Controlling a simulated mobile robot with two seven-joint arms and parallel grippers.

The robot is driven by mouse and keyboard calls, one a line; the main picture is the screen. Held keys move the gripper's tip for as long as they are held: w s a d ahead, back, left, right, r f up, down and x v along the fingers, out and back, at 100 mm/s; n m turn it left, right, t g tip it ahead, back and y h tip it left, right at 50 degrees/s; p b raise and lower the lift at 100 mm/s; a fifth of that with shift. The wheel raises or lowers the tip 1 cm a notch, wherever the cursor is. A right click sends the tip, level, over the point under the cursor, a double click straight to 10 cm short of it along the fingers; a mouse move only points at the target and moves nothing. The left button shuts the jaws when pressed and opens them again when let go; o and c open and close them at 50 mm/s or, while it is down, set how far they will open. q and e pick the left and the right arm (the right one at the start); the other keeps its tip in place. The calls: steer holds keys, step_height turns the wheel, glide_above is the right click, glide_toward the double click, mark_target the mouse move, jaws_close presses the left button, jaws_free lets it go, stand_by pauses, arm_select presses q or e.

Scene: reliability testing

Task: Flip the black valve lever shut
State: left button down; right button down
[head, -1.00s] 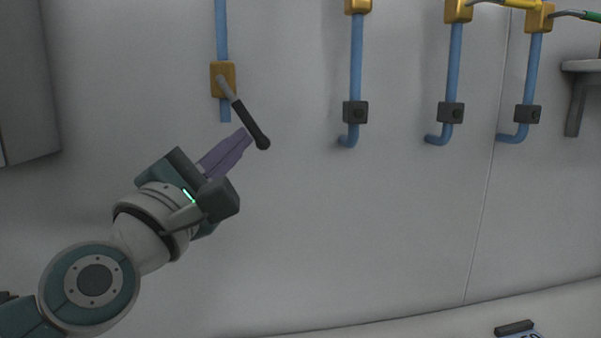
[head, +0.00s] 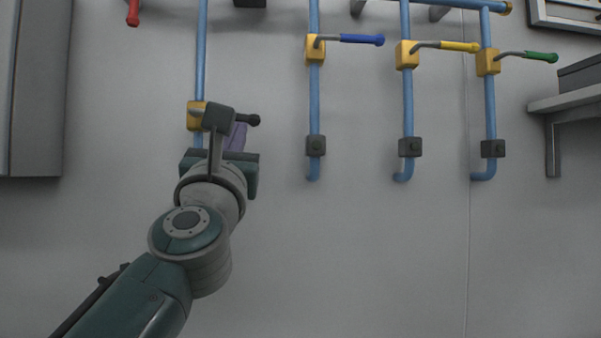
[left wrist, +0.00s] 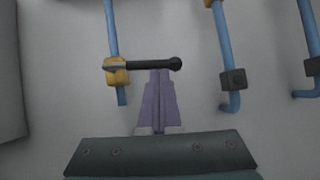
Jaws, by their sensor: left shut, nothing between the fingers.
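The black valve lever (left wrist: 150,65) sits on a yellow valve body (left wrist: 117,72) on a blue pipe. In the left wrist view it points right, about level, with a round knob at its end. In the head view its knob (head: 253,120) shows to the right, and much of the lever is hidden behind my arm. My left gripper (head: 239,127) has purple fingers, shut and empty. In the left wrist view the fingertips (left wrist: 160,72) are just under the lever near its knob, touching it or very close. My right gripper is not in view.
To the right are valves with blue (head: 360,39), yellow (head: 458,47) and green (head: 540,57) levers, all pointing right. A red handle (head: 133,14) is at the upper left. A grey cabinet (head: 38,90) stands at the left, a shelf (head: 565,101) at the right. The wall below is clear.

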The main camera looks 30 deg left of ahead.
arm_select(q)
steer(key=shift+d+r, duration=0.1)
steer(key=shift+r, duration=0.3)
steer(key=shift+w+r, duration=0.1)
steer(key=shift+r, duration=0.05)
stand_by(0.4)
steer(key=w+f+b+v, duration=0.1)
steer(key=f+b+v, duration=0.1)
steer(key=b+v, duration=0.6)
steer(key=v, duration=0.4)
steer(key=shift+f, duration=0.45)
